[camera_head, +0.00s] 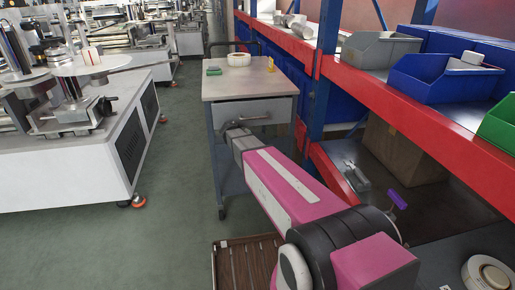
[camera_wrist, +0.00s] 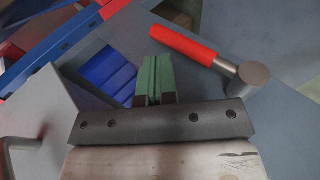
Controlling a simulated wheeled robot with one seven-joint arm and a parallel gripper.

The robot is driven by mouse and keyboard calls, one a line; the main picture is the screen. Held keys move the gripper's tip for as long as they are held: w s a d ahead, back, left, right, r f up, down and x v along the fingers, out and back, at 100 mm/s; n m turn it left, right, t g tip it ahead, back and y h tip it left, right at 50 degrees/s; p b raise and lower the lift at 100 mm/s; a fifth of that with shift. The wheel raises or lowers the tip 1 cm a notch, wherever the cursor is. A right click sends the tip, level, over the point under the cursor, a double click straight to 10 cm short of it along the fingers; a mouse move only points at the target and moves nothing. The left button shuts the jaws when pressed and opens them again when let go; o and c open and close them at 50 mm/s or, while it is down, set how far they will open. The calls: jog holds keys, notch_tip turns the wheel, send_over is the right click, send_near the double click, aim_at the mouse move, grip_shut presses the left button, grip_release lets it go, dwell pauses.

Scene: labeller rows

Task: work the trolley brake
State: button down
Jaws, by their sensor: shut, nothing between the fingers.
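The trolley (camera_head: 228,84) stands in the head view beside the rack, with a pale top, a shut-looking drawer (camera_head: 240,112) and blue-grey legs. A caster (camera_head: 221,213) shows at its near left leg. I cannot make out the brake for certain. My arm reaches forward to the trolley's front, and its end sits low before the drawer. In the wrist view my gripper (camera_wrist: 154,65) has its green fingers together with nothing between them. A red-handled piece with a grey round head (camera_wrist: 190,46) is just right of the fingertips, apart from them. I cannot tell what it is.
On the trolley top are a white ring (camera_head: 239,59), a green block (camera_head: 214,71) and a small yellow item (camera_head: 270,65). The red-edged rack (camera_head: 400,107) with bins runs along the right. A white machine (camera_head: 88,161) stands left; the floor between is clear.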

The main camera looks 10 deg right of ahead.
jog(key=v, duration=0.8)
jog(key=s+d+f+y, duration=0.2)
jog(key=s+f+y, duration=0.1)
jog(key=s, duration=0.5)
jog(key=s+d+f+g+y, duration=0.1)
jog(key=s+f+y, duration=0.2)
jog(key=s, duration=0.5)
jog(key=s+d+f+m+g+y, duration=0.1)
jog(key=s+d+f+y, duration=0.1)
jog(key=s, duration=0.6)
jog(key=shift+s+d+f+y, duration=0.35)
jog(key=shift+f+y, duration=0.1)
jog(key=shift+y, duration=0.15)
